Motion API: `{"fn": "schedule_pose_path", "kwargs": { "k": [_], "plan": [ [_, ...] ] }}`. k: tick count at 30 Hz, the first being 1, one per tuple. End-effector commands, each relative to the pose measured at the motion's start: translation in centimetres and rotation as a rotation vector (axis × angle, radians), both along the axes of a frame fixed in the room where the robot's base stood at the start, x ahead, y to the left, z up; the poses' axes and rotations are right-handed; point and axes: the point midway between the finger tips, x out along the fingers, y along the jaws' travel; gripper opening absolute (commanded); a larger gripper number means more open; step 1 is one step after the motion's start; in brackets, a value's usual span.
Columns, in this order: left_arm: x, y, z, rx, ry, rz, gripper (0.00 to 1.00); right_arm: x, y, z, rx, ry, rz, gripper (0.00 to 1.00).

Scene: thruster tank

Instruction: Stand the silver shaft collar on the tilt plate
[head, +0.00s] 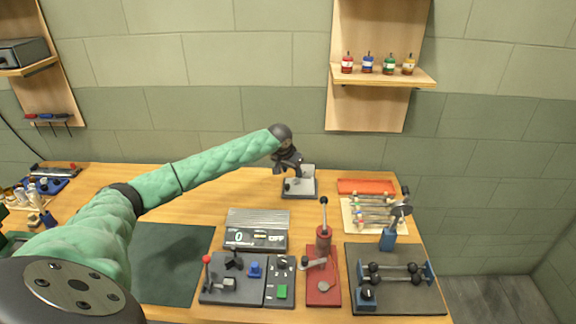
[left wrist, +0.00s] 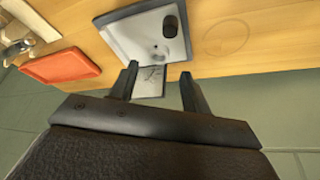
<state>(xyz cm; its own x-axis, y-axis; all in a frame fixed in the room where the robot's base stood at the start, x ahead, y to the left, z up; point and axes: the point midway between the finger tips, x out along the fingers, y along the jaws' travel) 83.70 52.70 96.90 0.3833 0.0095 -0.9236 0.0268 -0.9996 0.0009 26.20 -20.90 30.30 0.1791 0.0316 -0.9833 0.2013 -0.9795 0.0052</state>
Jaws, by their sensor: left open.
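My left gripper (head: 286,170) is open and empty, above a white panel in a dark frame (head: 301,193) at the back middle of the bench. A black round piece (left wrist: 170,27) and a tiny shiny spot (left wrist: 155,49) show on the panel. A small pale plate (left wrist: 150,82) shows between the fingers. I cannot tell surely which thing is the tilt plate or the silver shaft collar. My right gripper is out of view.
A digital scale (head: 256,240), a grey fixture board (head: 230,290), a red lever press (head: 323,275) and a dark stand with bars (head: 395,285) fill the front. An orange tray (head: 366,186) lies right of the panel. Bare wood lies left of the panel.

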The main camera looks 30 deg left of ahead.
Motion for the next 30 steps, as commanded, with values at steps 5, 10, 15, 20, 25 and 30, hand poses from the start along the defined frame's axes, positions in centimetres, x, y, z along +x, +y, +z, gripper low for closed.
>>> {"fn": "schedule_pose_path", "kwargs": {
  "k": [5, 10, 15, 20, 25, 30],
  "plan": [
    [-1.3, 0.0, 2.8, 0.001, -0.001, -0.002, 0.48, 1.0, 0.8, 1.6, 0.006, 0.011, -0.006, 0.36],
    [-2.1, -0.1, 4.8, 0.0, 0.0, -0.001, 0.48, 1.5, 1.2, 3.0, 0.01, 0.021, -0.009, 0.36],
    [-2.4, -0.1, 5.8, 0.0, 0.001, 0.0, 0.48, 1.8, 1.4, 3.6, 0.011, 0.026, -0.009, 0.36],
    [-2.5, -0.1, 5.9, 0.0, 0.001, 0.0, 0.48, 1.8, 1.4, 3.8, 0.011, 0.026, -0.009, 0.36],
    [-2.5, -0.1, 5.9, 0.0, 0.001, 0.0, 0.48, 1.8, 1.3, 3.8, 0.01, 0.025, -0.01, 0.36],
    [-2.5, -0.1, 5.9, 0.0, 0.001, 0.0, 0.48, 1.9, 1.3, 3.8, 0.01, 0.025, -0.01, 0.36]
  ]
}}
